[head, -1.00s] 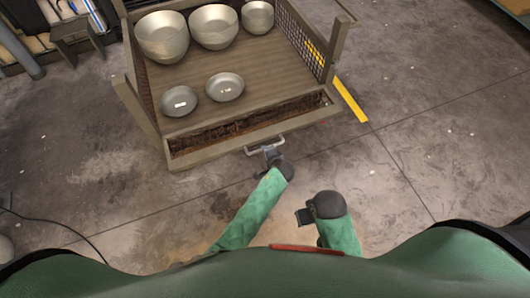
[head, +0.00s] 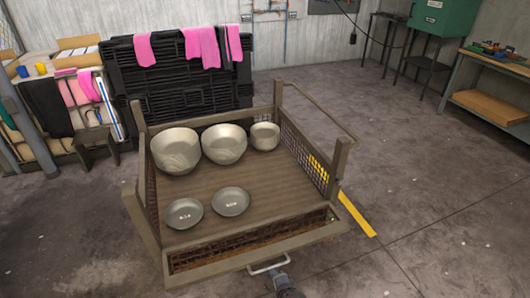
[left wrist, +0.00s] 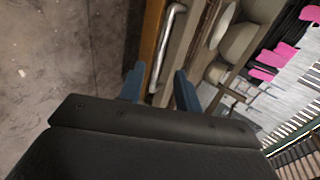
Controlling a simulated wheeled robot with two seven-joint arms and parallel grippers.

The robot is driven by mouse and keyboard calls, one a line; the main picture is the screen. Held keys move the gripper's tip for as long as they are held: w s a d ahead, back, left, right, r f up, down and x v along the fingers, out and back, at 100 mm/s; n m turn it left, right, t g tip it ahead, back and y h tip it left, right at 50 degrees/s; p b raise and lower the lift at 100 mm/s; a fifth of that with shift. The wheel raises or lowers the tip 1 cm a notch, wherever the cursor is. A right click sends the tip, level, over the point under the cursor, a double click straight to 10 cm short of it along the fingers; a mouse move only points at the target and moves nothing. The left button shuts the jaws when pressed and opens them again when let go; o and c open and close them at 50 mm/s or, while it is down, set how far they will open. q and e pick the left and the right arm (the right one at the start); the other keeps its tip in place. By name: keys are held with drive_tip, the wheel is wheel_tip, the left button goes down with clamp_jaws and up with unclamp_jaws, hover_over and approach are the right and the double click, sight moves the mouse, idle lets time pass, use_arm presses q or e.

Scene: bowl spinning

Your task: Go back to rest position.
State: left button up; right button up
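My left gripper (head: 281,278) shows at the bottom edge of the head view, close to the metal handle (head: 268,263) on the front of the cart (head: 255,258). In the left wrist view its two blue fingers (left wrist: 159,72) are apart. The handle (left wrist: 170,42) runs up from between the fingertips there. I see no finger closed on it, and whether either finger touches it is unclear. My right gripper is out of view.
The cart holds three deep bowls, including the middle one (head: 223,143), and two shallow bowls (head: 185,213) (head: 231,201). A black crate (head: 180,95) with pink cloths stands behind. A workbench (head: 490,85) is at the far right. The floor (head: 420,190) right of the cart is clear.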

use_arm(q)
drive_tip(key=s+a+r+n+g+h, duration=0.25)
drive_tip(key=s+a+r+n, duration=0.3)
drive_tip(key=r, duration=0.35)
drive_tip(key=s+a+r+n+g+h, duration=0.2)
drive_tip(key=s+a+r+n+g, duration=0.3)
drive_tip(key=r, duration=0.3)
drive_tip(key=s+a+r+n+t, duration=0.1)
drive_tip(key=s+a+r, duration=0.2)
drive_tip(key=s+a, duration=0.5)
drive_tip(key=s+a+f+g, duration=0.1)
drive_tip(key=s+a+f, duration=0.1)
drive_tip(key=s, duration=0.3)
drive_tip(key=s+a+f+g, duration=0.1)
drive_tip(key=s+f, duration=0.1)
drive_tip(key=s, duration=0.3)
drive_tip(key=shift+a+f+n, duration=0.3)
drive_tip(key=shift+a+n, duration=0.1)
drive_tip(key=shift+n, duration=0.05)
drive_tip(key=shift+s, duration=0.1)
